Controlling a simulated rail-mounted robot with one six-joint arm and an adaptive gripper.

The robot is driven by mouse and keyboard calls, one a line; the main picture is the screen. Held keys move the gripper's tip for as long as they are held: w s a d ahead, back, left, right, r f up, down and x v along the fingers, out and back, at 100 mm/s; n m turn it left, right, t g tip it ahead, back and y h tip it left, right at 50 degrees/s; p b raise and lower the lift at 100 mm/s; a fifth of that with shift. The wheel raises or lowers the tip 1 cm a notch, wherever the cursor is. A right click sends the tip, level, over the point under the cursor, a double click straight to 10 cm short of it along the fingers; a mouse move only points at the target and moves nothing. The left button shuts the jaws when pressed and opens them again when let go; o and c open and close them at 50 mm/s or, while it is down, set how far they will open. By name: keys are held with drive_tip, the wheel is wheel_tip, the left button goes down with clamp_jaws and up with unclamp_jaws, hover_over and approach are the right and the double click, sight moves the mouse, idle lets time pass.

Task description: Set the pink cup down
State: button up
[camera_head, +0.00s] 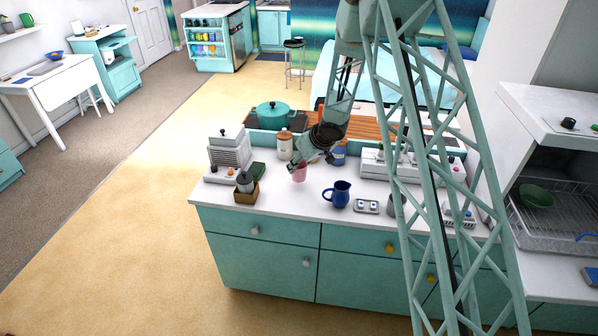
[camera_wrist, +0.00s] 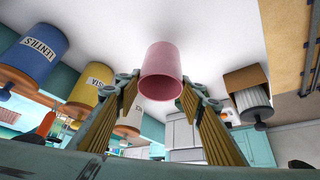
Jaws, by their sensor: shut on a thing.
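The pink cup (camera_head: 299,174) is just in front of my gripper (camera_head: 304,160), low over the white counter (camera_head: 285,205). In the wrist view the pink cup (camera_wrist: 162,72) sits between the two fingers of my gripper (camera_wrist: 158,95), which are shut on its sides. The picture there is tipped, with the white counter (camera_wrist: 215,30) filling the top. I cannot tell whether the cup touches the counter.
A dark blue jug (camera_head: 340,195) stands right of the cup. A white canister (camera_head: 284,147) and a blue canister (camera_head: 339,154) are behind.

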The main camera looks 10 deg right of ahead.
drive_tip(key=shift+f+b, duration=0.65)
drive_tip(key=shift+f, duration=1.1)
drive_tip(key=shift+f, duration=0.1)
drive_tip(key=o, duration=0.9)
drive_tip(key=shift+v, duration=1.25)
drive_tip(key=shift+p+v, duration=1.1)
drive_tip(key=shift+v, duration=3.75)
